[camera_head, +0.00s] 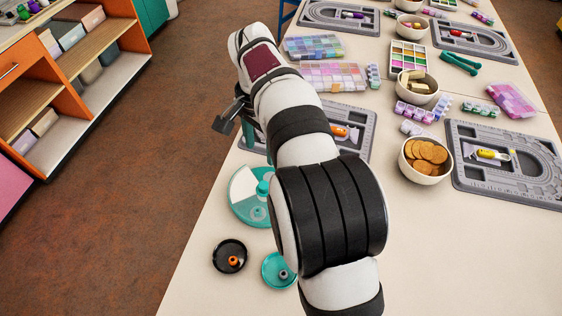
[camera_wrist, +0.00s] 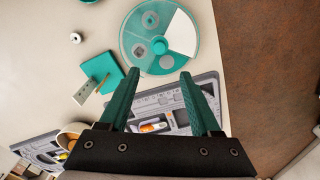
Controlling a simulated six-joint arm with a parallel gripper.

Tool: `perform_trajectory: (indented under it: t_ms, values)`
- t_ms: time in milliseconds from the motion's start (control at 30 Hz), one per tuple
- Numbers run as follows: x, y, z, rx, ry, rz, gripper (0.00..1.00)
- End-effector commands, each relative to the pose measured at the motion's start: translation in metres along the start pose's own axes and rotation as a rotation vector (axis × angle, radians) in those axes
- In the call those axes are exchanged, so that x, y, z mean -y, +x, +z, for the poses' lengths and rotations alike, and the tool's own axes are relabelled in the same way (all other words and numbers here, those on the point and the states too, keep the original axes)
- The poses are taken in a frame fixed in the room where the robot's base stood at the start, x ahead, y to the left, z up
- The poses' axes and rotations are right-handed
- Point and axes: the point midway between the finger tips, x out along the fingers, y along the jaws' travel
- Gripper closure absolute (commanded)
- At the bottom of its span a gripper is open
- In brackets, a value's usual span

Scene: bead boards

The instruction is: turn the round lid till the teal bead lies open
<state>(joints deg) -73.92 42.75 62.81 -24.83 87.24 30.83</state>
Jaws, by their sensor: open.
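The round lid (camera_wrist: 129,40) is see-through teal with a raised teal knob (camera_wrist: 160,46) at its centre. It also shows in the head view (camera_head: 239,210), partly behind my arm. A white wedge (camera_wrist: 184,33) fills its right side in the wrist view. A teal ring-shaped bead (camera_wrist: 150,20) appears under the tinted part, left of the wedge. Two greyish shapes also show under the tint. My gripper (camera_wrist: 158,82) is open, its fingers apart and empty. In the wrist view its tips lie just below the lid's edge; their height above it is unclear.
A grey bead board (camera_wrist: 207,80) lies close by, partly behind my fingers. A teal block (camera_wrist: 108,70) and a small white ring (camera_wrist: 75,38) lie left of the lid. A black dish (camera_head: 229,256) and a teal dish (camera_head: 277,270) stand near the front.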

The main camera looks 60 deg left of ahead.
Motion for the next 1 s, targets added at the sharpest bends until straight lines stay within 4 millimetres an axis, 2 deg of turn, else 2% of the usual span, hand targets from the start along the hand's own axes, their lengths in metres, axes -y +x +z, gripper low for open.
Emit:
perform_trajectory:
  t_ms: [300,400,500,700,933,967,1000]
  values:
    - [-0.002,0.092,0.001,0.005,0.000,0.003,0.36]
    - [-0.001,0.116,0.001,0.004,0.000,0.001,0.36]
    - [-0.001,0.132,0.000,0.003,-0.001,0.000,0.36]
    - [-0.001,0.145,0.000,0.002,0.000,-0.002,0.36]
    - [-0.001,0.146,0.000,0.002,0.000,-0.003,0.36]
    - [-0.001,0.146,0.000,0.002,0.000,-0.002,0.38]
    - [-0.001,0.146,0.000,0.002,0.000,-0.002,0.45]
